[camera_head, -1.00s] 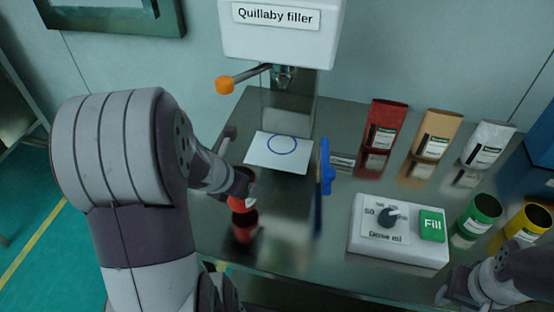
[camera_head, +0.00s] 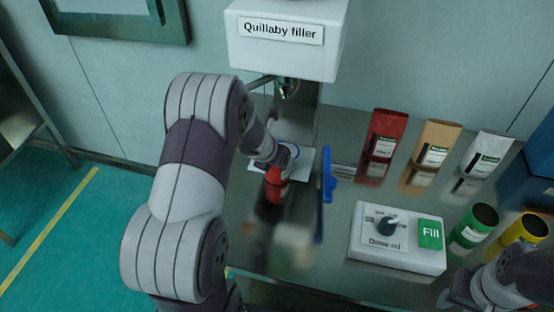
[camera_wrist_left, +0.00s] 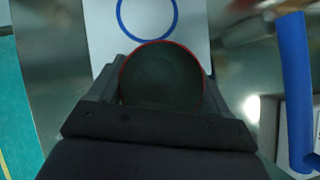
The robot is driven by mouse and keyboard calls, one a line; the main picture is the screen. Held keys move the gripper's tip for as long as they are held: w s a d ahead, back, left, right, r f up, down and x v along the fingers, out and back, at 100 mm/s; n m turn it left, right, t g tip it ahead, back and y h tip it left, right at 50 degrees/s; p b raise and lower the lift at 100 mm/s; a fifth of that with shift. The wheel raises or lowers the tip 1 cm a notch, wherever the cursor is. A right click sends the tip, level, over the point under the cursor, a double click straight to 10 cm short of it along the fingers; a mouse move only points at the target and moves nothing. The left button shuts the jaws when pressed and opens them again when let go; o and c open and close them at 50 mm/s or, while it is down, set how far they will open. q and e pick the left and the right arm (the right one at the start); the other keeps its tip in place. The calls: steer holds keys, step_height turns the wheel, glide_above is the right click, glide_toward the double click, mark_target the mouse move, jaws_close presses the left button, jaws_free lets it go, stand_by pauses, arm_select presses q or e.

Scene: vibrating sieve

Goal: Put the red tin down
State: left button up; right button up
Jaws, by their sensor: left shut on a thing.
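My left gripper (camera_wrist_left: 161,90) is shut on the red tin (camera_head: 276,174), holding it upright near the front edge of the white card with a blue ring (camera_head: 308,160). In the left wrist view the tin's dark open top (camera_wrist_left: 161,78) sits between the fingers, and the blue ring (camera_wrist_left: 147,36) lies just beyond it. I cannot tell whether the tin touches the surface. My right gripper is not clearly in view; part of my right arm shows at the lower right.
The Quillaby filler (camera_head: 285,40) hangs above the card. A blue handle-like piece (camera_head: 328,175) stands right of the card. The control box (camera_head: 397,238) is front right, with green (camera_head: 474,227) and yellow (camera_head: 525,232) tins beside it. Red (camera_head: 385,134), tan (camera_head: 437,139) and white (camera_head: 488,149) bags stand behind.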

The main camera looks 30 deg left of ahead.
arm_select(q)
steer(key=shift+f, duration=0.15)
steer(key=o, duration=1)
steer(key=p+v, duration=0.4)
steer(key=v, duration=0.8)
steer(key=s+d+m+g, duration=0.2)
steer(key=s+d+m, duration=0.4)
steer(key=m, duration=1.2)
steer(key=s+d+m+g, duration=0.3)
steer(key=s+d+m, duration=0.3)
steer(key=m, duration=1.2)
steer(key=shift+s, duration=0.75)
steer(key=shift+d, duration=0.1)
